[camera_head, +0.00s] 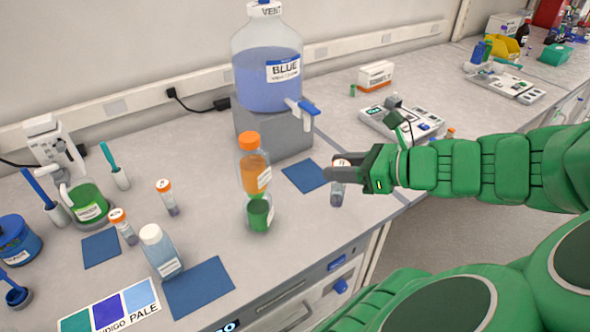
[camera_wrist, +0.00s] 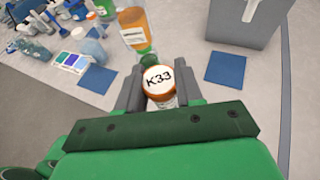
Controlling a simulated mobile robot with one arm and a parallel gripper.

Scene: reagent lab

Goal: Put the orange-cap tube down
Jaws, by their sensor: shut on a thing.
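My gripper (camera_head: 350,172) is shut on an orange-cap tube (camera_head: 337,195). In the wrist view, my gripper (camera_wrist: 152,92) has one finger on each side of the orange-rimmed cap (camera_wrist: 159,80), whose white top reads K33. The tube looks upright, and its upper part is mostly hidden by the fingers in the head view. It is just right of a blue mat (camera_head: 305,176). I cannot tell whether its base touches the bench. The mat (camera_wrist: 226,68) shows bare in the wrist view.
An orange-capped bottle (camera_head: 253,165) and a green-filled container (camera_head: 259,214) stand left of the mat. A large BLUE carboy (camera_head: 268,80) on a grey block (camera_head: 285,138) is behind. Other orange-cap tubes (camera_head: 165,197) stand further left. The bench's front edge is close.

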